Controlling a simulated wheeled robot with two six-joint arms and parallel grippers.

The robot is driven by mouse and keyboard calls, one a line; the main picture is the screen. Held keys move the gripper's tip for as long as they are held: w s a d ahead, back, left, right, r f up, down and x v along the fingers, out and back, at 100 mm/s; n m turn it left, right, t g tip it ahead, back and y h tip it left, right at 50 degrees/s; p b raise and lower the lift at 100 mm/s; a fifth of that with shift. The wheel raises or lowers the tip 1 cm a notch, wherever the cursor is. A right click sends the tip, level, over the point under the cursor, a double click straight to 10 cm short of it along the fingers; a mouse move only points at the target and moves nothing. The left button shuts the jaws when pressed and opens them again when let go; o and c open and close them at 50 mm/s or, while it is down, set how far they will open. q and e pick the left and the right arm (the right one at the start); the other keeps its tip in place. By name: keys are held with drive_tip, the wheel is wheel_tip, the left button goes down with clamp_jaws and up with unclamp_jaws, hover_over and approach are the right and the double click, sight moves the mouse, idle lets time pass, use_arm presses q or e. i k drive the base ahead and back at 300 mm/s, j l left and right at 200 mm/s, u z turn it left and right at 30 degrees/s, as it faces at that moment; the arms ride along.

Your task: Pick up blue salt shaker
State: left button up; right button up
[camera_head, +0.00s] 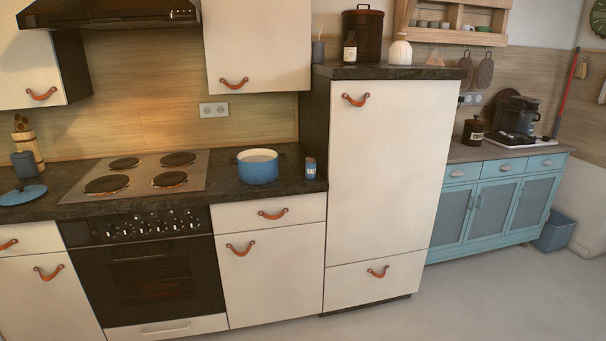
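The blue salt shaker (310,169) stands upright on the dark countertop (292,178), close to the side of the tall white cabinet. It is small, with a blue body, white lettering and a lighter top. A blue pot (258,171) with a pale inside stands to its left, a short gap away. Neither of my grippers shows in the head view, so nothing can be told of their state.
The stove (137,176) with several burners is left of the pot. A blue lid (22,195) lies at the far left. The tall cabinet (392,164) rises right beside the shaker. Light floor (470,305) is clear in front.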

sight(311, 161)
drive_tip(key=i+j, duration=0.2)
drive_tip(key=i, duration=0.25)
drive_tip(key=i+j, duration=0.2)
drive_tip(key=i, duration=0.25)
drive_tip(key=u, duration=0.05)
